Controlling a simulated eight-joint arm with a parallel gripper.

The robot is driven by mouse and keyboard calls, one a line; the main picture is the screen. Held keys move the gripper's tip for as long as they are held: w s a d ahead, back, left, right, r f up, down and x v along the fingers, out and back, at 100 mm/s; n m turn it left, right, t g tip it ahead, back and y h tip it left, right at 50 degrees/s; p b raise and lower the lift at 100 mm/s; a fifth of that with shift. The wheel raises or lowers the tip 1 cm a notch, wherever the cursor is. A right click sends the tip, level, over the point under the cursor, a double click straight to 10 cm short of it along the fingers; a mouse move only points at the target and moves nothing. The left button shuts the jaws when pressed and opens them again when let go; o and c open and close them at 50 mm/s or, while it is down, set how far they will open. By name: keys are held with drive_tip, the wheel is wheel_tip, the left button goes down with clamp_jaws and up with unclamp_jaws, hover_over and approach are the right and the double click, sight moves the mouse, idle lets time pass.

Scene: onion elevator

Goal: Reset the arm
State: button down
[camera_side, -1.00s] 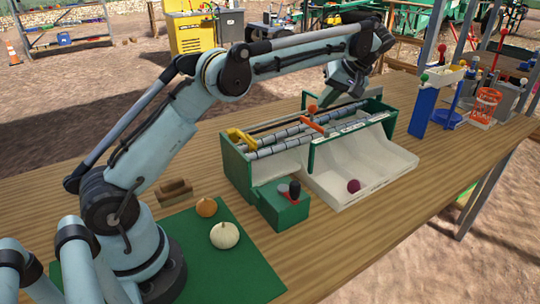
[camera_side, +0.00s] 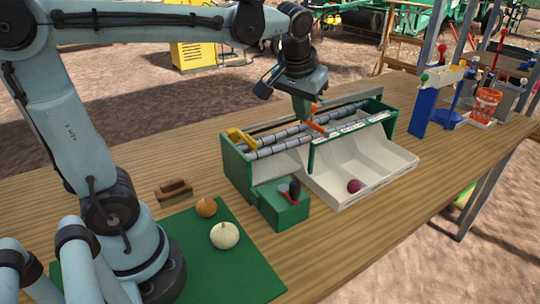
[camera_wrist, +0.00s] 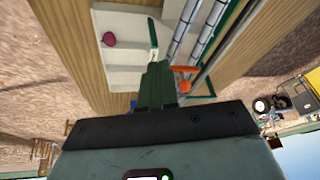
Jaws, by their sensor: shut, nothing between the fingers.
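My gripper (camera_side: 303,108) hangs above the back of the green and white onion elevator (camera_side: 235,175), pointing down. Its fingers are together with nothing between them. In the wrist view my gripper (camera_wrist: 158,68) shows as two dark green fingers side by side, over the machine's rollers and white tray. The elevator has grey rollers (camera_side: 275,150), an orange bar (camera_side: 316,127) and a yellow piece (camera_side: 240,138). A dark red onion (camera_side: 354,186) lies in the white tray (camera_side: 385,165); the onion also shows in the wrist view (camera_wrist: 109,39).
A green box (camera_side: 282,212) with a black and red lever stands at the machine's front. Blue and red apparatus (camera_side: 425,110) stands at the right. The table's front middle is clear.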

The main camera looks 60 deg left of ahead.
drive_tip(key=s+d+f+m+t+h, duration=0.2)
drive_tip(key=s+d+f+m+t, duration=0.1)
drive_tip(key=s+f, duration=0.4)
drive_tip(key=shift+s+d+m, duration=0.5)
drive_tip(key=shift+s, duration=0.95)
